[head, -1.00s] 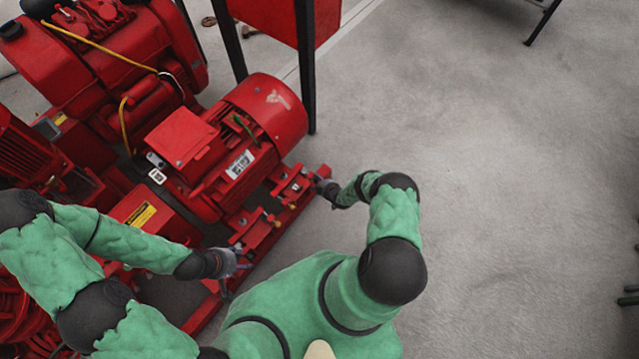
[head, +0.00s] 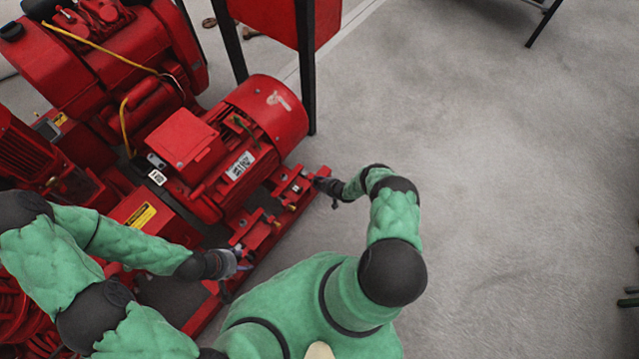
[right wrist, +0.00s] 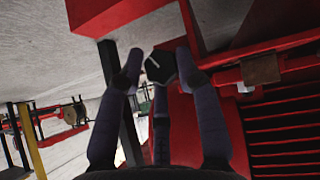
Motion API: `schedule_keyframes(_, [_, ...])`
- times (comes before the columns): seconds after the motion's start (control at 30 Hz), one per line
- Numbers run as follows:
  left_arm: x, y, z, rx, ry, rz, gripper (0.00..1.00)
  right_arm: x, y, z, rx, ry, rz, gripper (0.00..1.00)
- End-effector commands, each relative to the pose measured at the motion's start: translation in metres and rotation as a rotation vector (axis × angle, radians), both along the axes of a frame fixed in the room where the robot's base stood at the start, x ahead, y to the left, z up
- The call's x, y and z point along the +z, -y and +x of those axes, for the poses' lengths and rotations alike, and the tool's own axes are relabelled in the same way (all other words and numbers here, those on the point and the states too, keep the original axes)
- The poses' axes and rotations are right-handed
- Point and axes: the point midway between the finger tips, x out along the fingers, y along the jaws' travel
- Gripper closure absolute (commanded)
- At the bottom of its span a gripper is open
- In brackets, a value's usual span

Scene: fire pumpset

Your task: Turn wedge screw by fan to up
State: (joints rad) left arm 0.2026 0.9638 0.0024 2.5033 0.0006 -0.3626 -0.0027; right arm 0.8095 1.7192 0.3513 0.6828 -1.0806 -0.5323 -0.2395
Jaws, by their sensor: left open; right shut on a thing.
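The wedge screw by the fan (right wrist: 160,67) shows in the right wrist view as a dark hexagonal head with a short pale line on its face, tilted in the picture. My right gripper (right wrist: 159,78) has its fingers around this head and is shut on it. In the head view my right gripper (head: 323,185) is at the far right end of the red base rail, beside the motor's fan end, and hides the screw there. My left gripper (head: 238,265) is open by the nearer part of the same rail. What lies between its fingers is too small to tell.
The red motor (head: 265,115) stands just behind the rail (head: 292,195). Small brass-coloured fittings (head: 276,223) sit on the rail between my grippers. A red cabinet on black legs (head: 305,70) stands behind the fan end.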

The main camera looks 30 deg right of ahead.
Motion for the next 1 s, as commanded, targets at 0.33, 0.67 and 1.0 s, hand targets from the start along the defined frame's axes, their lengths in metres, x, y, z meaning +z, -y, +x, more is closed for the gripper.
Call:
schedule_keyframes(0.33, [-0.0002, 0.0000, 0.0000, 0.000, 0.000, 0.000, 0.48, -0.0067, -0.0003, -0.0078, -0.002, -0.092, 0.183, 0.98])
schedule_keyframes(0.67, [-0.0001, -0.0001, 0.0000, 0.000, 0.000, 0.000, 0.48, -0.0079, 0.0000, -0.0081, -0.004, -0.153, 0.332, 0.98])
schedule_keyframes(1.0, [-0.0001, 0.0000, 0.0000, 0.000, 0.000, 0.000, 0.48, -0.0086, -0.0006, -0.0082, -0.005, -0.190, 0.424, 0.98])
